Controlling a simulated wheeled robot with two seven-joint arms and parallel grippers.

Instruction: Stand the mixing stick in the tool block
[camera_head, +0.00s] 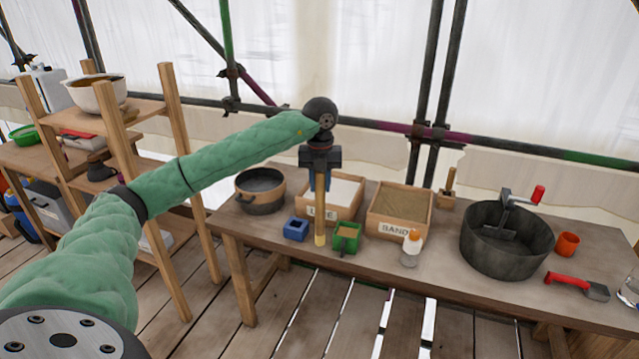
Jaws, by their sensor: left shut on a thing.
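My left gripper (320,180) points down over the front of the workbench, near its left part. It is shut on the mixing stick (320,221), a pale wooden stick hanging about upright. The stick's lower end shows in front of the LIME box, between a blue and a green small box; I cannot tell whether it touches the bench. The stick's upper part is hidden by the gripper. A small wooden block, which looks like the tool block (446,200), stands behind the SAND box's right side with a wooden-handled tool upright in it. My right gripper is not in view.

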